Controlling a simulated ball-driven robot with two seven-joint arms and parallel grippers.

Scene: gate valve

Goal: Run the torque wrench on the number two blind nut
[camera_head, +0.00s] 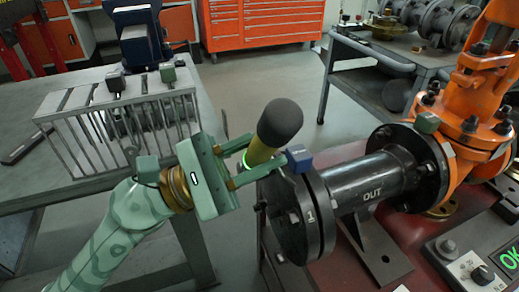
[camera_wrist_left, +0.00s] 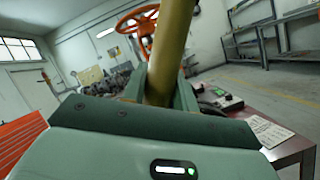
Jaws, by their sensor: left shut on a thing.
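The torque wrench (camera_head: 262,150) has a yellow shaft, a black grip end and a glowing green ring. My left gripper (camera_head: 245,165) is shut on its yellow shaft, which also rises between the fingers in the left wrist view (camera_wrist_left: 172,50). The grip end points up and right. The black blind flange (camera_head: 288,225) closes the near end of a pipe marked OUT and carries a white 1 beside a nut. A small blue block (camera_head: 298,158) sits at its top edge, close to the fingertips. The wrench's working end and the number two nut are hidden or cannot be made out. My right gripper is not in view.
A slotted rack (camera_head: 120,120) stands on the grey table at left. The orange valve (camera_head: 480,100) is at right. A control box with a green OK display (camera_head: 510,258) sits at the lower right. A grey cart (camera_head: 375,75) stands behind; the floor between is clear.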

